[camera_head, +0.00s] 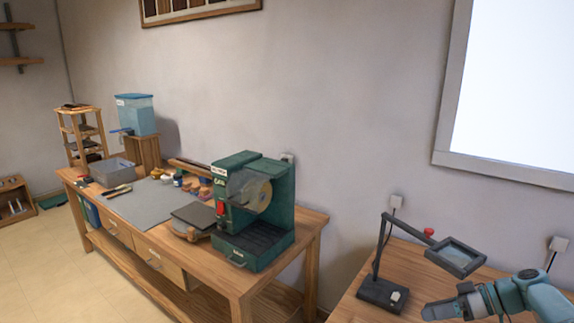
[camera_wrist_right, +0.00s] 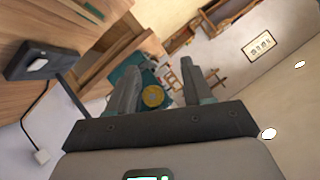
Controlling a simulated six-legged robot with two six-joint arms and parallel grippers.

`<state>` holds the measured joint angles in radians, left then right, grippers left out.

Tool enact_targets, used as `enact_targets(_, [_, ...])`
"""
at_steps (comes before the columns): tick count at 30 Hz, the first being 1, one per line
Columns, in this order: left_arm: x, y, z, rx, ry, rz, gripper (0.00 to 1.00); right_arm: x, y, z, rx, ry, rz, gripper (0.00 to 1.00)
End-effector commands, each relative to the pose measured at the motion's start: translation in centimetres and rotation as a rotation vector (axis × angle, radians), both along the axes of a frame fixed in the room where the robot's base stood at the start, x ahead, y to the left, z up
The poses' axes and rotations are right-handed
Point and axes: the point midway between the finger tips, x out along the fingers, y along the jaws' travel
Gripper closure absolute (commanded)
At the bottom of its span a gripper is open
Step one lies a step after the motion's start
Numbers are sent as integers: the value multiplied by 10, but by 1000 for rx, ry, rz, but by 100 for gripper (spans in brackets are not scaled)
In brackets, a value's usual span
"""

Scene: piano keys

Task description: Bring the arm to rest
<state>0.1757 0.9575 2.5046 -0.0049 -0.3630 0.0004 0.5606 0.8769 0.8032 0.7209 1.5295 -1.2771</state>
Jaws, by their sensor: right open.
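My right gripper (camera_head: 437,311) is at the lower right of the head view, above the near wooden table and just right of the lamp base. In the right wrist view my right gripper (camera_wrist_right: 158,75) shows two grey fingers spread apart with nothing held between them. My right arm (camera_head: 530,292) is teal and comes in from the lower right corner. My left gripper and left arm are not in view. No piano keys show in either view.
A magnifier lamp (camera_head: 456,256) on a dark base (camera_head: 382,294) stands close to my right gripper. A green machine (camera_head: 255,212) stands on the left workbench (camera_head: 200,277). A blue water tank (camera_head: 135,113) is farther back. Tiled floor (camera_head: 40,270) is clear at left.

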Motion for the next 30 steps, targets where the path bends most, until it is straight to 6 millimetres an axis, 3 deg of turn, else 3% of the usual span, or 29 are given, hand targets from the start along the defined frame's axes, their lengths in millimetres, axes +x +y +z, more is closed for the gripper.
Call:
enact_targets(4, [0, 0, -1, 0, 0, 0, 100, -1, 40, -78, -36, 251, -118, 50])
enact_targets(8, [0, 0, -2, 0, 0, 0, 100, -30, 90, -168, -138, 511, -250, 50])
enact_targets(12, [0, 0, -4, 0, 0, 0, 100, -96, 144, -249, -297, 708, -378, 50])
enact_targets(15, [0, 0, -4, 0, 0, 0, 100, -154, 178, -285, -398, 773, -448, 50])
enact_targets(18, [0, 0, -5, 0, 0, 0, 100, -210, 206, -301, -457, 792, -498, 50])
enact_targets(22, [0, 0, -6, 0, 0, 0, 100, -265, 231, -302, -468, 791, -536, 50])
enact_targets(25, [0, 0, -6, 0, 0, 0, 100, -290, 242, -297, -454, 790, -553, 50])
enact_targets(30, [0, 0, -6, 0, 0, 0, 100, -302, 248, -293, -441, 790, -566, 50])
